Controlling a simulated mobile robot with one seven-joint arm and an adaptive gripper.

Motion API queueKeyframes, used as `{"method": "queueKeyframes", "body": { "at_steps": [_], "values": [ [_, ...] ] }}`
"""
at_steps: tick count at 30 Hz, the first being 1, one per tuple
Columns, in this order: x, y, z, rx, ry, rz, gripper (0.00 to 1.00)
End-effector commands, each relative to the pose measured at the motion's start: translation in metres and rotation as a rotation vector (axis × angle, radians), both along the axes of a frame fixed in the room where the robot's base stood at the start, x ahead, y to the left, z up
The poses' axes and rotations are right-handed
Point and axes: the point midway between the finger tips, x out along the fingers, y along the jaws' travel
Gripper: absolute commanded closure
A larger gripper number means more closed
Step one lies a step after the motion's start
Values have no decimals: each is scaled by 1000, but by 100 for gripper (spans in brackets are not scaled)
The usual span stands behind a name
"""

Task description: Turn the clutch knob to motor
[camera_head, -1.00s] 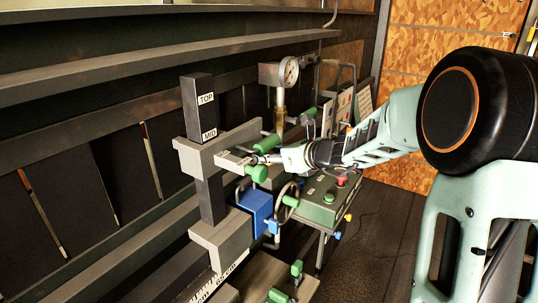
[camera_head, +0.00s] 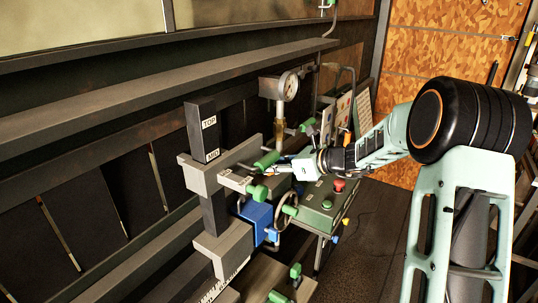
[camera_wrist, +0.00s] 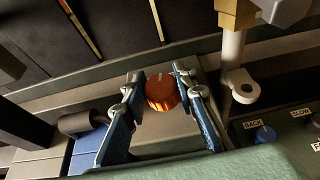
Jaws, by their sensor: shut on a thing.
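The clutch knob appears to be the round orange knob (camera_wrist: 162,93) with a pale pointer line on its face, in the middle of the wrist view. The pointer slants up and to the right. My gripper (camera_wrist: 158,79) has its two blue fingers on either side of the knob and is shut on it. Any label by the knob is hidden or unreadable, so I cannot tell its setting. In the head view my gripper (camera_head: 284,168) reaches in behind the green-handled levers, and the knob is hidden there.
A green control box (camera_head: 318,216) with a red button (camera_head: 339,186) stands just below my wrist. A blue block (camera_head: 257,216), a handwheel (camera_head: 288,208) and a green handle (camera_head: 257,192) are close by. A gauge (camera_head: 288,86) stands behind. A post marked TOP and MID (camera_head: 203,130) is at left.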

Motion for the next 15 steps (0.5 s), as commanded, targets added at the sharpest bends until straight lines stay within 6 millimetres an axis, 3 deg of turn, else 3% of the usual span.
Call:
{"method": "queueKeyframes", "body": {
  "at_steps": [15],
  "values": [
    [0, -1, 1, -1, 1, 220, 98]
  ]
}}
